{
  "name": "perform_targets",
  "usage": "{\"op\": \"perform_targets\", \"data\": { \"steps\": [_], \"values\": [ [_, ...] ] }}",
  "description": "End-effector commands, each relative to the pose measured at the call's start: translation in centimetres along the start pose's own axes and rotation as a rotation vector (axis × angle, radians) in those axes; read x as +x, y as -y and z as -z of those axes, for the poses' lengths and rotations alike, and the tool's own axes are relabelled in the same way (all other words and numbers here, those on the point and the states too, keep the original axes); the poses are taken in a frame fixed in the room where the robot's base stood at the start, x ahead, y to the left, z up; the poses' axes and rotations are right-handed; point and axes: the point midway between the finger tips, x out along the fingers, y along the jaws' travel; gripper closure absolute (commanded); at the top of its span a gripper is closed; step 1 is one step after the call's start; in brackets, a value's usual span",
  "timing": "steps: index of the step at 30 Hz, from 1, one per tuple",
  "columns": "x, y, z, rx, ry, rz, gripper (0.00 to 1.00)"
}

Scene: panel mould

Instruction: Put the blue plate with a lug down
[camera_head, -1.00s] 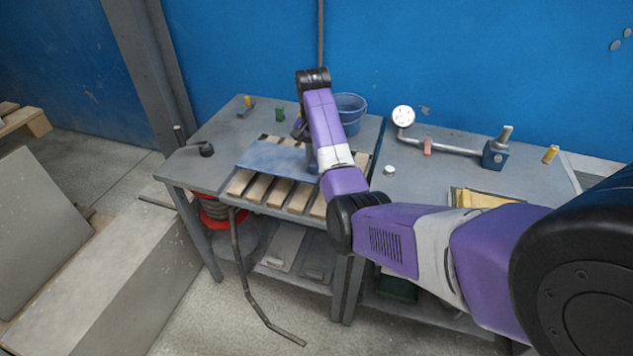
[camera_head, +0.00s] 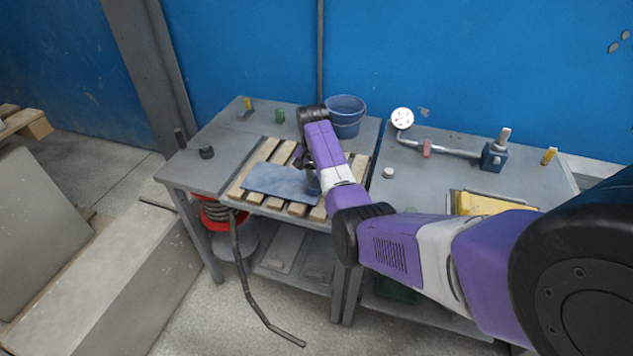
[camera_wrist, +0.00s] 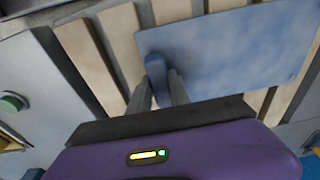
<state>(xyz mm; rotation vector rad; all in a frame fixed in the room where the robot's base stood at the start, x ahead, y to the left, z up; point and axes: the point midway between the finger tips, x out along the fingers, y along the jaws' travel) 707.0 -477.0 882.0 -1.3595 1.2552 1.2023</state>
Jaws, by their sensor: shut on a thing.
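The blue plate (camera_head: 278,182) is low at the wooden slats (camera_head: 238,191) on the left table, lying about level with them. Whether it touches the slats cannot be told. Its lug (camera_wrist: 157,75) is at the plate's edge in the wrist view. My gripper (camera_wrist: 164,92) is shut on this lug, one finger on each side. In the head view the gripper (camera_head: 312,180) is at the plate's right end, partly hidden by my arm.
A blue bucket (camera_head: 345,118) stands behind the slats. A green piece (camera_head: 280,115) and a dark round knob (camera_head: 206,152) are on the left table. A gauge (camera_head: 402,118), a metal bar clamp (camera_head: 492,156) and a yellow block (camera_head: 485,203) are on the right table.

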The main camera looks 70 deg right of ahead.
Motion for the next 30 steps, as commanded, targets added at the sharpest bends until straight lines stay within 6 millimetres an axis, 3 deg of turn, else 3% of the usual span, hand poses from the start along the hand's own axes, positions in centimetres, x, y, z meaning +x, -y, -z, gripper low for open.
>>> {"op": "perform_targets", "data": {
  "steps": [2,3,6,19,30],
  "values": [
    [0.2,0.1,0.0,0.000,-0.002,0.002,1.00],
    [0.2,0.0,0.0,0.000,0.000,0.000,0.71],
    [0.2,0.0,0.0,0.000,0.000,0.000,0.55],
    [-0.7,0.1,0.0,0.000,-0.001,0.001,0.55],
    [-7.7,0.1,0.1,0.001,-0.004,0.003,0.55]
  ]
}}
